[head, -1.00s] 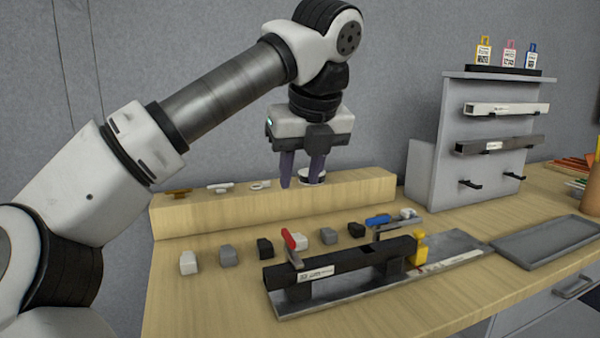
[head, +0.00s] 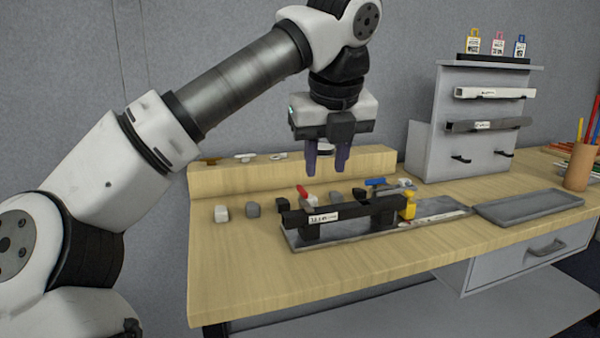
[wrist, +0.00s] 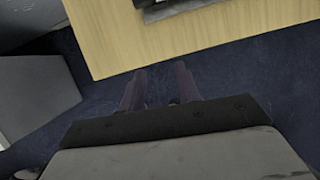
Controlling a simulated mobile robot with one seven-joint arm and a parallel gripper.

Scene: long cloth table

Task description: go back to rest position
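My gripper (head: 327,165) hangs fingers-down in the head view, with its two dark purple fingers apart and nothing between them. In that picture it overlaps the wooden table (head: 240,285) and the raised wooden ledge along its back. In the wrist view my gripper (wrist: 160,85) also shows two separated, empty fingers. Beyond them lie dark floor and the front edge of the pale wooden table (wrist: 170,38). My arm is bent, its elbow high and its forearm pointing down.
A black bar (head: 350,213) with red and blue clamp levers stands on a grey plate, with several small blocks behind it. A grey rack (head: 475,102) stands at the back right. A grey tray (head: 530,205) and pencil cup (head: 580,166) are at the right.

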